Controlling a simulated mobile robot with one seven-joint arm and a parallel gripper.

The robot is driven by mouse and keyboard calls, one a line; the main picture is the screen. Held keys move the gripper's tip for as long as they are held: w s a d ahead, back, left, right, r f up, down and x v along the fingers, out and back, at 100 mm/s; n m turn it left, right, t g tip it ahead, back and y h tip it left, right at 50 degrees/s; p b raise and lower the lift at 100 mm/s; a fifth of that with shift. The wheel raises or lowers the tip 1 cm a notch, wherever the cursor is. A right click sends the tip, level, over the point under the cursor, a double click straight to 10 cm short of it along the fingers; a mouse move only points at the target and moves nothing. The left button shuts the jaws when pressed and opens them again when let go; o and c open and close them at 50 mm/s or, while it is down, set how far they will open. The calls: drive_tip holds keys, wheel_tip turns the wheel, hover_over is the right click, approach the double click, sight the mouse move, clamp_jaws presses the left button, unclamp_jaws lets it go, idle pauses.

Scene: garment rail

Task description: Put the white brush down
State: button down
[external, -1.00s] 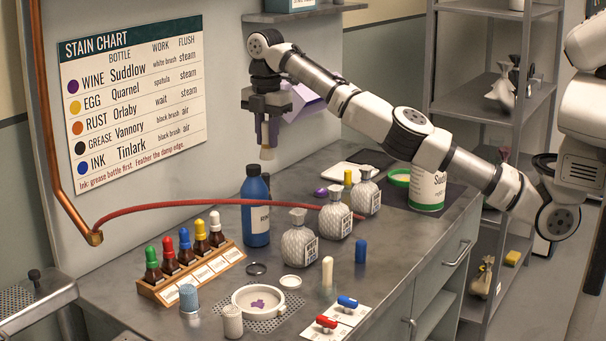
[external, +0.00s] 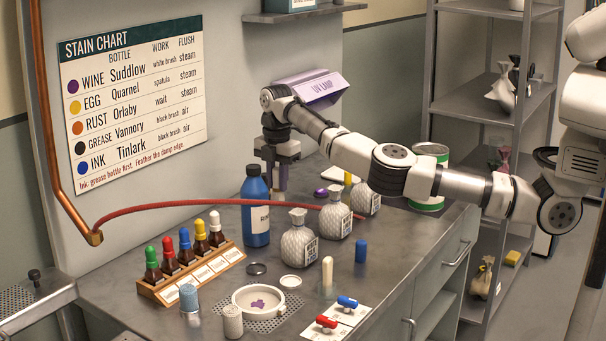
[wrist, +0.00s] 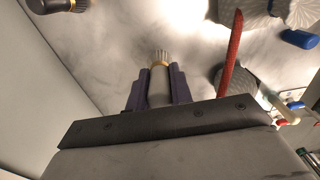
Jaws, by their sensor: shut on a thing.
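My gripper (external: 277,178) is low over the back of the bench, behind and to the right of the blue bottle (external: 256,212). In the wrist view, my gripper (wrist: 158,84) is shut on the white brush (wrist: 160,62), with a finger on each side of its grey handle. A gold band and pale bristles point away from the palm. In the external view the brush's lower end is hard to make out, and I cannot tell whether it touches the bench top.
A red hose (external: 190,204) crosses the bench in front of my gripper. Grey patterned bottles (external: 300,243) stand to the right. A rack of dropper bottles (external: 192,270) is at front left. A dark gold-ringed thing (wrist: 55,5) lies at the wrist view's upper left.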

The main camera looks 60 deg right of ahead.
sight(277, 168)
wheel_tip(277, 168, down, 7)
drive_tip(key=shift+f+p, duration=0.2)
drive_tip(key=shift+p, duration=0.35)
drive_tip(key=shift+f, duration=0.1)
drive_tip(key=c, duration=1.2)
unclamp_jaws()
drive_tip(key=shift+c, duration=0.2)
wheel_tip(277, 168, up, 12)
drive_tip(key=shift+r+b, duration=0.1)
drive_tip(key=shift+b, duration=0.8)
